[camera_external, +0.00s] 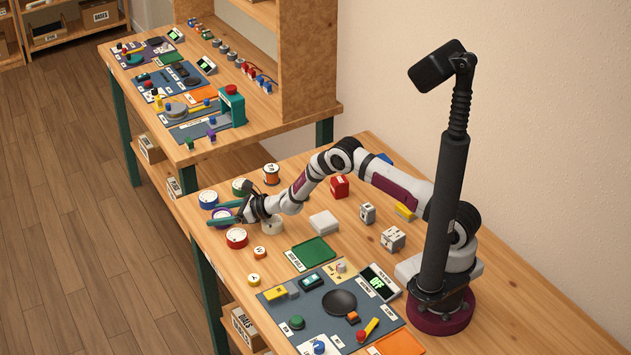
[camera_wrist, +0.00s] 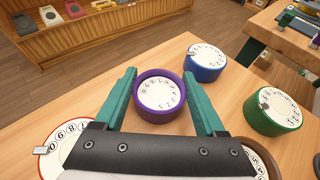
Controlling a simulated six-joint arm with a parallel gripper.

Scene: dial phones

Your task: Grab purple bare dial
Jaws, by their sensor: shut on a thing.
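The purple dial (camera_wrist: 160,117) has a purple rim and a white numbered face, with no tab visible on it. It stands on the wooden table between the teal fingers of my gripper (camera_wrist: 160,76), which are shut on its sides. In the external view my gripper (camera_external: 216,214) is low at the table's far left corner, with the purple dial (camera_external: 222,213) partly hidden between its fingers. I cannot see any gap under the dial.
Close by stand a blue dial (camera_wrist: 205,65), a green dial (camera_wrist: 273,112) and a red-rimmed dial (camera_wrist: 60,142), each with a small tab. The table edge lies just beyond the purple dial.

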